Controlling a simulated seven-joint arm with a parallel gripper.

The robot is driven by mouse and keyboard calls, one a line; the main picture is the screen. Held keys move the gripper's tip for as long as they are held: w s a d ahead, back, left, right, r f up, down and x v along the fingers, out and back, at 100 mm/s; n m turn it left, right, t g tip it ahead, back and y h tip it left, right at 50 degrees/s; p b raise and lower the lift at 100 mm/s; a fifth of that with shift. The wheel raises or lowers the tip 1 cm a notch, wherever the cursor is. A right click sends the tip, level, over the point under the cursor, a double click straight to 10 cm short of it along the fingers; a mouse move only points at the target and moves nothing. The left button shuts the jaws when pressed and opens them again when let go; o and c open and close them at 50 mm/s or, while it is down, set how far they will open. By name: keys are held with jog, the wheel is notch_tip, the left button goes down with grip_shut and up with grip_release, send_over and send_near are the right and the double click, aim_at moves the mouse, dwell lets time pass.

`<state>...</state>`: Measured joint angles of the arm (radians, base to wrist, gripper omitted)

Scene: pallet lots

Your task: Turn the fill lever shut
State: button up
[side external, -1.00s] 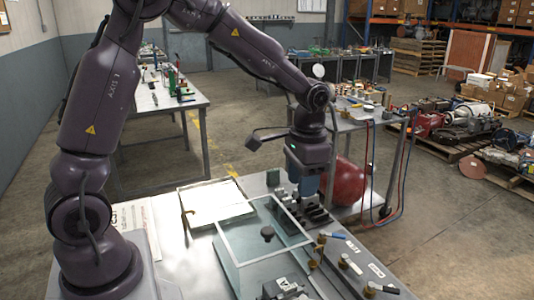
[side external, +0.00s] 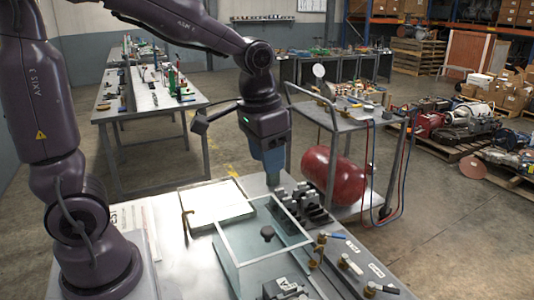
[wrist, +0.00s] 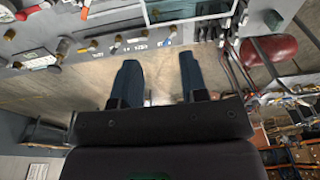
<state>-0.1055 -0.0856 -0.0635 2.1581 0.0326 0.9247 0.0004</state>
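Brass valves stand along the front right part of the bench in the side view. One has a blue lever (side external: 337,236), and another has a dark lever (side external: 390,289). Small white labels lie beside them, too small to read, so I cannot tell which one is the fill lever. The wrist view shows brass valves (wrist: 65,45) along the panel at its upper left and a red lever (wrist: 85,8) at the top edge. My gripper (wrist: 158,80) is open and empty, its blue fingers apart. In the side view it hangs behind the glass-walled tank, away from the valves.
The glass-walled tank (side external: 232,252) with a dark knob stands mid-bench. Black clamp blocks (side external: 312,199) sit near my gripper. A pale tray (side external: 215,205) lies to the left. A cart (side external: 352,124) and red cylinder (side external: 333,176) stand behind the bench.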

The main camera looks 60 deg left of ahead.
jog(key=m+g, duration=0.2)
jog(key=m, duration=0.6)
send_near(339, 235)
notch_tip(339, 235, down, 8)
jog(key=shift+s+a+f, duration=0.1)
jog(key=shift+f, duration=0.05)
jog(key=shift+c, duration=0.2)
grip_shut()
